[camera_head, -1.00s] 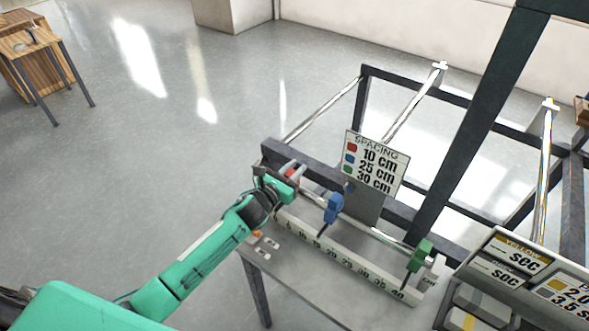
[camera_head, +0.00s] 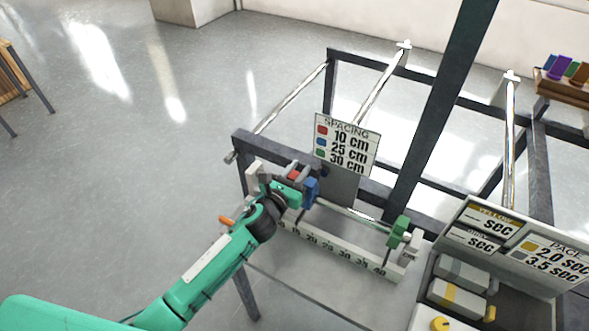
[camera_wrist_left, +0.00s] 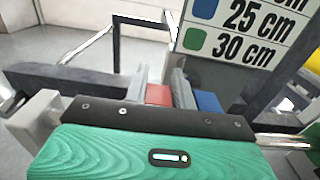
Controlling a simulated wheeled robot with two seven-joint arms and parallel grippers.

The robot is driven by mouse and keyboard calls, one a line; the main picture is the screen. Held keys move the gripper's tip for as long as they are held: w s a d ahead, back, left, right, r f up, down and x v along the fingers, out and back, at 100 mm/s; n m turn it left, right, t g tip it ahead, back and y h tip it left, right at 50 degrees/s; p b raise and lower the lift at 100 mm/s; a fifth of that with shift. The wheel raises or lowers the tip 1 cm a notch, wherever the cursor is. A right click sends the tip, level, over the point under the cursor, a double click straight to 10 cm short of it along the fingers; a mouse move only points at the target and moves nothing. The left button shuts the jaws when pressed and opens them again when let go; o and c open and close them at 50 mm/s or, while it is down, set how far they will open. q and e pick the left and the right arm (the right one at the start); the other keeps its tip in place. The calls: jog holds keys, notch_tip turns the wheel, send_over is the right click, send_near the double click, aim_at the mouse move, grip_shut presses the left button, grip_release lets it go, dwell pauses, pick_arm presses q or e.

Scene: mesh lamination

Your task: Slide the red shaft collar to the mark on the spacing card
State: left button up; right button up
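The red shaft collar (camera_head: 294,175) sits on the rail, between the grey fingers of my left gripper (camera_head: 297,172). The left wrist view shows the red collar (camera_wrist_left: 158,95) filling the gap between both fingers (camera_wrist_left: 160,88). The blue collar (camera_head: 311,190) is close on the right of the gripper; in the wrist view the blue collar (camera_wrist_left: 208,102) is beside the right finger. The green collar (camera_head: 398,232) is near the rail's right end. The spacing card (camera_head: 346,146) reads red 10 cm, blue 25 cm, green 30 cm. My gripper and arm hide the scale's low numbers.
The numbered scale (camera_head: 335,252) runs along the front of the rail. A pale end block (camera_head: 254,174) stands left of the gripper. A dark frame stands behind. A pace sign (camera_head: 545,255) and grey-and-yellow blocks (camera_head: 458,298) are at the right.

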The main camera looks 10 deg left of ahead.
pick_arm(q)
jog(key=o, duration=0.3)
jog(key=shift+s+d, duration=0.1)
jog(key=shift+d, duration=0.1)
jog(key=shift+s+a+f, duration=0.1)
jog(key=shift+s+a, duration=0.1)
jog(key=shift+s, duration=0.05)
jog(key=b+v, duration=0.3)
jog(key=v, duration=1)
jog(key=shift+s, duration=0.1)
